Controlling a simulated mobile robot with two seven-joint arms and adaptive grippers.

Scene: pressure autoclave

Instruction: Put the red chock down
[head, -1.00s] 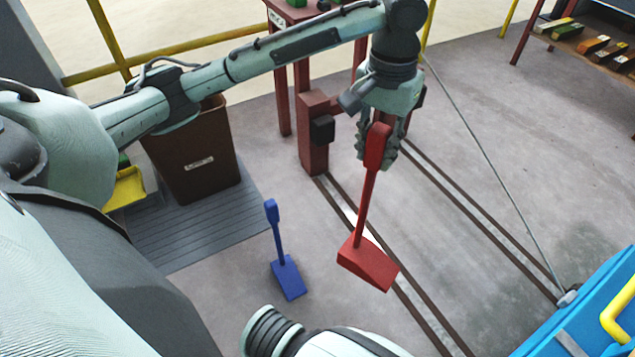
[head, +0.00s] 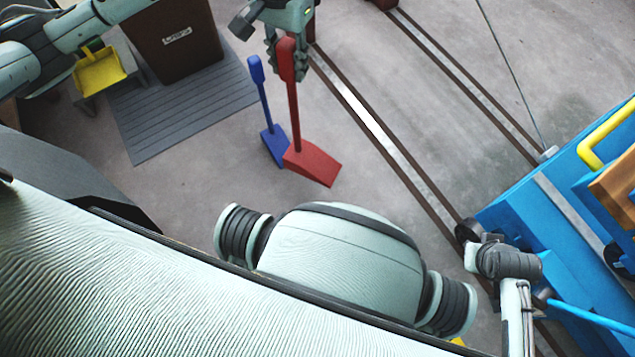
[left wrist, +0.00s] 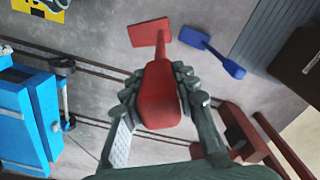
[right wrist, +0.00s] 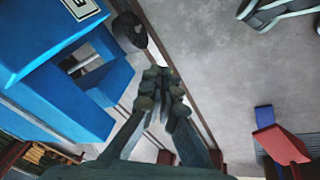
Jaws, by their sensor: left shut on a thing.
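The red chock (head: 312,165) has a wedge foot and an upright handle. My left gripper (head: 287,66) is shut on the top of its handle. In the left wrist view the red handle (left wrist: 160,97) fills the space between the fingers, with the wedge beyond. I cannot tell whether the wedge touches the floor. The blue chock (head: 274,146) stands on the floor just left of the red one and is partly covered by it. In the right wrist view my right gripper (right wrist: 162,84) has its fingertips together, with nothing seen between them. That view also shows the red chock (right wrist: 281,145).
Floor rails (head: 385,140) run to the right of the chocks. A blue cart (head: 525,215) with a yellow handle stands at the right. A brown bin (head: 172,35), a grey ribbed mat (head: 180,115) and a yellow scoop (head: 100,70) are at the upper left.

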